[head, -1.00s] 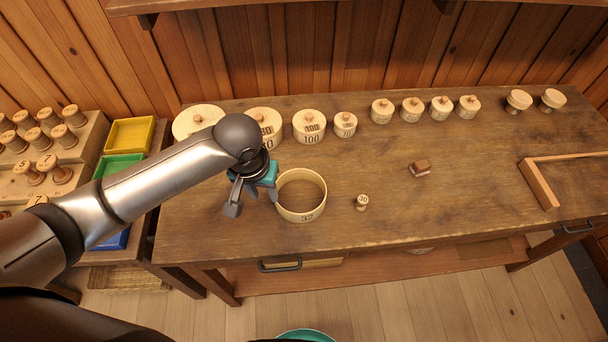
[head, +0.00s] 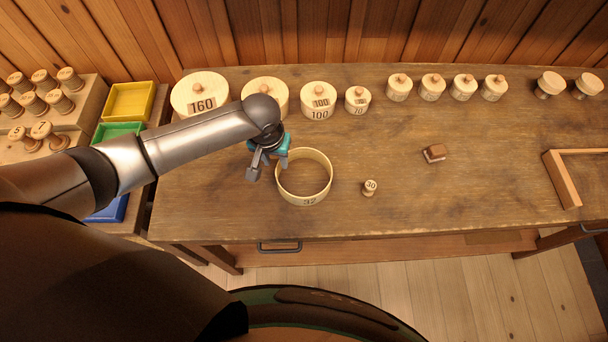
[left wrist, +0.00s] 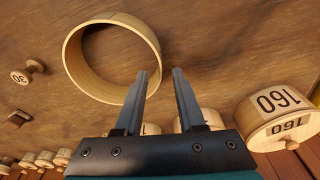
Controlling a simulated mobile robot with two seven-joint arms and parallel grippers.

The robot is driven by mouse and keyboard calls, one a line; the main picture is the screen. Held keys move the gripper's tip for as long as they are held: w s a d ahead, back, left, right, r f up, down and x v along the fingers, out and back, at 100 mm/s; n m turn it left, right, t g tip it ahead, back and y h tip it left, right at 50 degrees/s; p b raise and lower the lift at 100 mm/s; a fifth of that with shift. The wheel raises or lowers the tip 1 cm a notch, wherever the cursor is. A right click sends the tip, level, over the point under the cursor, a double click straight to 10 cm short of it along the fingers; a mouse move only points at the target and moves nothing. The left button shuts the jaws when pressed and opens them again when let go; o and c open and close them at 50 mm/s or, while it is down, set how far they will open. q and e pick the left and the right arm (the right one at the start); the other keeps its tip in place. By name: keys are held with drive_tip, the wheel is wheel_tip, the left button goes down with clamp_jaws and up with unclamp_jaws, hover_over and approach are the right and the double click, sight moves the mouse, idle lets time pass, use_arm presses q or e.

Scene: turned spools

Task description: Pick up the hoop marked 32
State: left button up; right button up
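The hoop marked 32 (head: 302,199) is a pale wooden ring lying flat on the workbench, with its number on the front wall. My left gripper (head: 266,172) is above the bench at the hoop's left side. My right gripper is not in view.
A small spool marked 30 (head: 370,188) and a brown block (head: 434,153) stand right of the hoop. Lidded round boxes, including one marked 160 (head: 201,105), line the back. A wooden angle frame (head: 562,180) lies at right. The bench front (head: 420,215) is clear.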

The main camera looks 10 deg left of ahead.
sight(280, 176)
use_arm(q)
drive_tip(key=shift+w+d+f+b, duration=0.15)
drive_tip(key=shift+f+b, duration=0.1)
drive_tip(key=shift+f, duration=1.15)
drive_tip(key=shift+w+f+b, duration=0.1)
drive_tip(key=shift+f+b, duration=0.15)
drive_tip(key=shift+f, duration=1.15)
clamp_jaws()
